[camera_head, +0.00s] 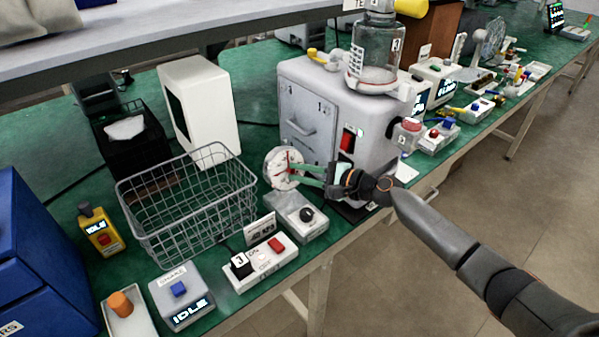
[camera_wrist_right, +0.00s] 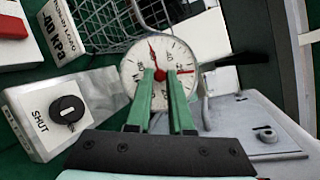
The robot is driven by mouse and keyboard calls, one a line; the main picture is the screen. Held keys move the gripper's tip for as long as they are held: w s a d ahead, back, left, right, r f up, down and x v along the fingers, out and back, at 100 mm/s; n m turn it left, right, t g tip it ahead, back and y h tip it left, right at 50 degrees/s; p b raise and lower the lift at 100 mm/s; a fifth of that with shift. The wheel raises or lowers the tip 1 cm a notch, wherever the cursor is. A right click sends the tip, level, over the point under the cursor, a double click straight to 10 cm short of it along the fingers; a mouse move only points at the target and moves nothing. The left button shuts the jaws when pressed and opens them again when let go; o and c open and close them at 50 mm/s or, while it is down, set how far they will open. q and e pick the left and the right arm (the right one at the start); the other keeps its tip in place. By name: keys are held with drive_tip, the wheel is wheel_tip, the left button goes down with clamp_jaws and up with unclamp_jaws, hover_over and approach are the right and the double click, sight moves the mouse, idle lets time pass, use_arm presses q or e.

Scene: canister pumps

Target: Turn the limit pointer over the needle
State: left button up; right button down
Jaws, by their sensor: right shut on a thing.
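The dial gauge (camera_head: 278,158) has a round white face and stands behind a grey box with a black knob. In the right wrist view its face (camera_wrist_right: 137,65) shows dark marks, a thin red hand (camera_wrist_right: 153,50) toward the upper left and a red mark (camera_wrist_right: 187,72) at the right. I cannot tell for certain which is needle and which is limit pointer. My right gripper (camera_head: 297,173) reaches the dial from the right. Its green fingers are shut on the red hub piece (camera_wrist_right: 160,75) at the dial's centre, and they hide the lower face. My left gripper is out of view.
A wire basket (camera_head: 190,215) stands close left of the dial. The grey knob box (camera_head: 298,222) and a switch box (camera_head: 262,262) sit in front. A large grey cabinet (camera_head: 310,88) with a glass canister (camera_head: 378,50) on top stands behind the gripper.

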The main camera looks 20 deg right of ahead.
drive_tip(key=n+g, duration=0.1)
drive_tip(key=n, duration=0.3)
drive_tip(key=shift+w+r+n+g, duration=0.1)
drive_tip(key=shift+r+n+g, duration=0.1)
drive_tip(key=shift+n+g, duration=0.2)
drive_tip(key=n+p, duration=0.1)
drive_tip(key=n+g+h, duration=0.1)
drive_tip(key=n, duration=0.1)
drive_tip(key=shift+r+n+p, duration=0.2)
drive_tip(key=shift+n+p, duration=0.1)
drive_tip(key=shift+p, duration=0.1)
drive_tip(key=n+h+p, duration=0.1)
drive_tip(key=n+p, duration=0.1)
drive_tip(key=n, duration=0.1)
drive_tip(key=n+g+h+p, duration=0.1)
drive_tip(key=n, duration=0.1)
drive_tip(key=shift+a+r+h+p, duration=0.15)
drive_tip(key=shift+a+h+p, duration=0.1)
drive_tip(key=shift+h+p, duration=0.1)
drive_tip(key=shift+n+h+p, duration=0.4)
drive_tip(key=shift+n+h, duration=0.15)
drive_tip(key=shift+n, duration=0.55)
drive_tip(key=shift+a+n+h, duration=0.1)
drive_tip(key=shift+n+h, duration=0.3)
drive_tip(key=shift+n, duration=0.5)
drive_tip(key=shift+f, duration=0.2)
drive_tip(key=c, duration=0.8)
unclamp_jaws()
drive_tip(key=shift+r, duration=0.15)
